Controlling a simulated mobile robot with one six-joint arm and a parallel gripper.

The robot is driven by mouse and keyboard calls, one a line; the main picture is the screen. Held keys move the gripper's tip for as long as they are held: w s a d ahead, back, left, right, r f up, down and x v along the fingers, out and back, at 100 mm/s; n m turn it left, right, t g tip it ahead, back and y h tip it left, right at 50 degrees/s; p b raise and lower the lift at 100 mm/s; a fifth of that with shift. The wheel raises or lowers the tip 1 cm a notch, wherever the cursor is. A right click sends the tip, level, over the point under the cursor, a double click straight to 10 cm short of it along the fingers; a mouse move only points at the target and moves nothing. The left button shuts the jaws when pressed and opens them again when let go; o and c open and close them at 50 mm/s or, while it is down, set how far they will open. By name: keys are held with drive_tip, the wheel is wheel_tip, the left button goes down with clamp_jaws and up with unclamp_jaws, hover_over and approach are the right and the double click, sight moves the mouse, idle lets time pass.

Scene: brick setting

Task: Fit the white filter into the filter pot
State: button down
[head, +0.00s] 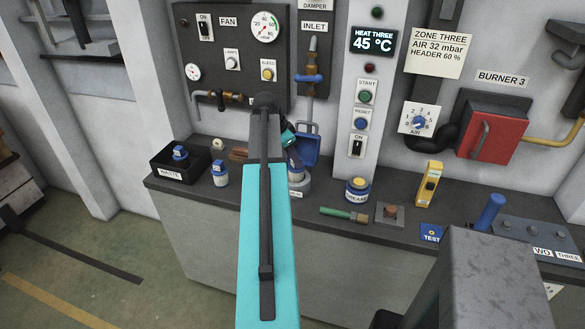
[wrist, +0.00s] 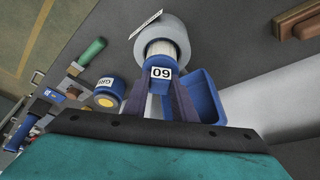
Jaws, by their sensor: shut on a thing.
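The white filter (wrist: 165,47) has a blue cap with a small number label. My gripper (wrist: 160,88) is shut on the blue cap. The filter's white pleated end points at the round grey filter pot (wrist: 178,28) and overlaps its opening; I cannot tell how deep it sits. In the head view the filter (head: 295,172) shows just above the grey pot (head: 303,187), right of my arm. My gripper (head: 287,138) is mostly hidden behind my arm there.
A similar blue-capped filter (head: 220,175) stands on the bench at left, beside the black WASTE bin (head: 172,174), which holds another. Right of the pot are a grease tin (head: 357,189), a green-handled brush (head: 340,214) and a yellow device (head: 429,184). Pipes and gauges hang behind.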

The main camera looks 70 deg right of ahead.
sight(292, 164)
drive_tip(key=shift+f+p, duration=0.65)
drive_tip(key=shift+f, duration=1.2)
drive_tip(key=shift+f, duration=0.15)
drive_tip(key=c, duration=1.5)
unclamp_jaws()
drive_tip(key=shift+o, duration=0.2)
drive_tip(key=shift+r, duration=0.25)
drive_tip(key=b+v, duration=0.3)
drive_tip(key=v, duration=0.9)
drive_tip(key=shift+f, duration=0.1)
